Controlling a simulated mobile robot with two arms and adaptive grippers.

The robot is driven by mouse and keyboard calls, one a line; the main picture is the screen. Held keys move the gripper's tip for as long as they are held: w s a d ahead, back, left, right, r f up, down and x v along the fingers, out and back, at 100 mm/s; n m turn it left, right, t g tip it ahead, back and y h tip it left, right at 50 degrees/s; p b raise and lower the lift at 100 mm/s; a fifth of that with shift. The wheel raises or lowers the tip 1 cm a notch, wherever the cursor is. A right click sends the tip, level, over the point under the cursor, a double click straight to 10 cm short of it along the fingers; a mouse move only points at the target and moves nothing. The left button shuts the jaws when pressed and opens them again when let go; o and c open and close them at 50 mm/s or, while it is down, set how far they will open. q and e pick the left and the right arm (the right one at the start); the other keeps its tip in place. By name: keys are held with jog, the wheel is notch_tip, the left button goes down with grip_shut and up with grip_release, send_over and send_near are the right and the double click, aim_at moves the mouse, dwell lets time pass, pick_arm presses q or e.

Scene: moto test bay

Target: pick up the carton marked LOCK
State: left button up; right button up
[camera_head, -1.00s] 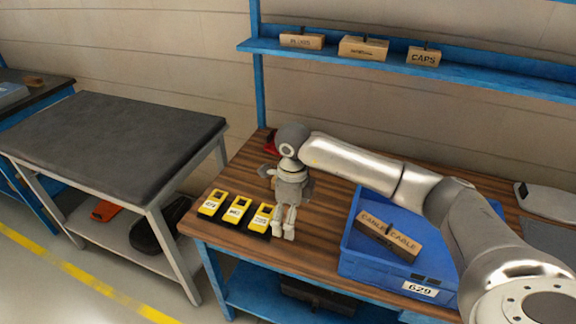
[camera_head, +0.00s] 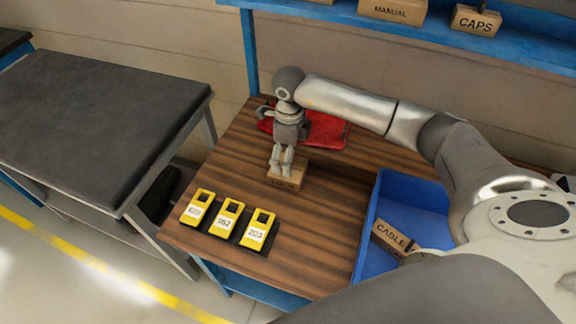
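A small brown carton (camera_head: 287,177) lies on the wooden bench top, near the middle of the head view. The marking on its front is too small to read, so I cannot tell whether it says LOCK. My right gripper (camera_head: 281,170) comes in from the right and points down just over this carton. Its two fingers show a small gap and look open. Their tips overlap the carton's top in the picture; I cannot tell whether they touch it. My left gripper is not in view.
A red tray (camera_head: 328,130) lies behind the gripper. Several yellow labelled devices (camera_head: 226,219) line the bench's front left. A blue crate (camera_head: 368,235) at right holds a CABLE carton (camera_head: 390,237). A shelf above holds MANUAL (camera_head: 392,8) and CAPS (camera_head: 477,20) cartons. A grey-topped table (camera_head: 100,105) stands left.

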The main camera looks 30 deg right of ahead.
aim_at(299, 165)
jog(key=shift+f, duration=0.7)
jog(key=f+p, duration=0.1)
jog(key=f, duration=0.1)
jog(key=f+p, duration=0.1)
jog(key=f, duration=0.1)
jog(key=shift+w+a+f, duration=0.1)
jog(key=shift+w+f, duration=0.1)
jog(key=shift+f, duration=0.45)
jog(key=c, duration=1)
jog(key=shift+c, duration=0.6)
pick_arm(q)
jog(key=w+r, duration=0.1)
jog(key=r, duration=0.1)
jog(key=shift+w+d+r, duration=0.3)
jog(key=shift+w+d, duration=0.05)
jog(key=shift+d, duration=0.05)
